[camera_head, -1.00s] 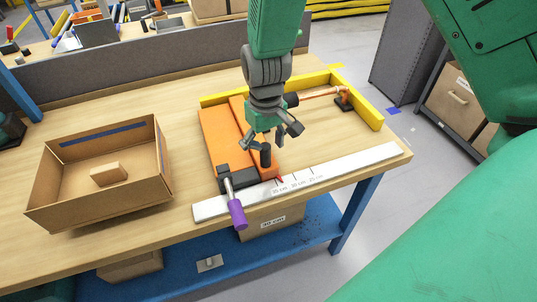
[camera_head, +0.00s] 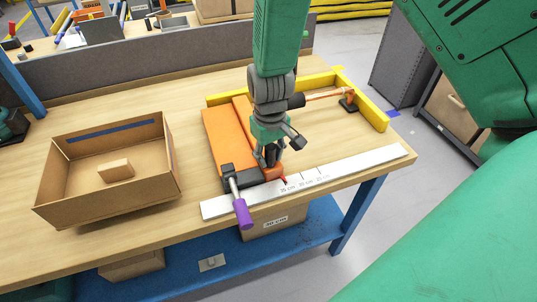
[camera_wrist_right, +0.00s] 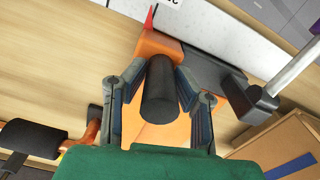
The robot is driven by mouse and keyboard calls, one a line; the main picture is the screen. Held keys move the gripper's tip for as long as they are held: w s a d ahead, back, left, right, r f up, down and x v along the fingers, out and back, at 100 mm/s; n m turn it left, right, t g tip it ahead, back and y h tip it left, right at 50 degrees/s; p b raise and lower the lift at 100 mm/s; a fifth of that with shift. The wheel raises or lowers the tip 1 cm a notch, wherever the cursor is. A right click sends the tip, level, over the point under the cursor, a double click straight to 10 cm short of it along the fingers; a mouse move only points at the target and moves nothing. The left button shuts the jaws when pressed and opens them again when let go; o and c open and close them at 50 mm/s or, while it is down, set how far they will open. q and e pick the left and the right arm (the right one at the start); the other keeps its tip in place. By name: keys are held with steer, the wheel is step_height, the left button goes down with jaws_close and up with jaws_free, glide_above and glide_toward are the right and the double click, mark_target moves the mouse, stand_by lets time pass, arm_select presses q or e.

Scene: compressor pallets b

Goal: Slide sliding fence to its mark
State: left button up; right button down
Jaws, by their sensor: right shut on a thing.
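The sliding fence (camera_head: 222,140) is a long orange block on the wooden bench, with a dark carriage at its front end on the white ruler (camera_head: 345,171). A red pointer (camera_head: 284,180) on the carriage stands at about the ruler's 35 cm label. A lever with a purple handle (camera_head: 242,213) sticks out over the front edge. My right gripper (camera_head: 270,160) is shut on the black upright knob (camera_wrist_right: 160,88) of the fence. In the right wrist view a finger lies on each side of the knob. My left gripper is not in view.
An open cardboard box (camera_head: 57,202) with a small block (camera_head: 115,169) inside stands left of the fence. A yellow rail (camera_head: 368,108) bounds the back and right. An orange-handled item (camera_head: 330,95) lies near that corner. Bare bench lies right of the fence.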

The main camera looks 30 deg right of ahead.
steer(key=shift+d+r+p, duration=0.15)
steer(key=shift+d+p, duration=0.05)
steer(key=shift+p, duration=0.35)
steer(key=shift+s+d, duration=0.1)
steer(key=shift+d, duration=0.3)
steer(key=c, duration=1.3)
jaws_free()
steer(key=shift+a, duration=0.15)
steer(key=shift+a+r, duration=0.15)
steer(key=shift+r, duration=0.25)
step_height(320, 180, up, 11)
steer(key=shift+f, duration=0.1)
